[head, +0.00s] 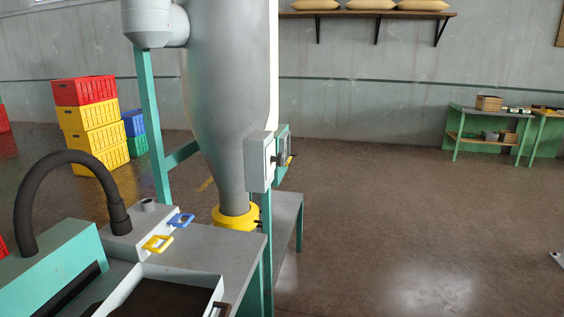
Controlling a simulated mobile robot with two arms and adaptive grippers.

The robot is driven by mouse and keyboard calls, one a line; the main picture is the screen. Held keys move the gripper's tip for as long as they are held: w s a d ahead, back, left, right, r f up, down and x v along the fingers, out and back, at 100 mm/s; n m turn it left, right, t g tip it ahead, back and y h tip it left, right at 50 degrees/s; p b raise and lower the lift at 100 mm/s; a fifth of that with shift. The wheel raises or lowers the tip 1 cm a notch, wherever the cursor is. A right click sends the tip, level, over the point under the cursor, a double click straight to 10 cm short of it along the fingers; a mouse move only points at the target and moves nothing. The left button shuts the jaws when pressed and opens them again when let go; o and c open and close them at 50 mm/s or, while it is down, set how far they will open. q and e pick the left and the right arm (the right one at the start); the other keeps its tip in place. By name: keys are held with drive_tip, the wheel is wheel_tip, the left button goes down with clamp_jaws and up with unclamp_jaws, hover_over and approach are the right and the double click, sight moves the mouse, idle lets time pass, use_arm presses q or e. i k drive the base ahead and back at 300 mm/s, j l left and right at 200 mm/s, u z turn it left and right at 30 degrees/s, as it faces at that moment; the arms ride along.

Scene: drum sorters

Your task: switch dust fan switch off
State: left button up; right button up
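A grey switch box (259,162) is mounted on a green post beside the big grey cyclone (228,95). A dark lever or knob (279,159) sticks out from its right side, against a green-framed panel (284,148). The box is seen at a steep angle, so its labels and the switch position cannot be read. I cannot tell for certain that this is the dust fan switch. Neither gripper can be made out.
A green and grey machine with a black hose (70,155), a blue handle (181,220) and a yellow handle (157,243) fills the lower left. Crates (90,120) stand behind. The floor (420,220) at right is clear. A pale piece (558,258) at the right edge is unclear.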

sight(278, 160)
drive_tip(key=i+l, duration=0.3)
drive_tip(key=l, duration=0.15)
drive_tip(key=i+l+u, duration=0.4)
drive_tip(key=l, duration=0.2)
drive_tip(key=l+u, duration=0.2)
drive_tip(key=i+l+u, duration=0.2)
drive_tip(key=l, duration=0.25)
drive_tip(key=u, duration=0.45)
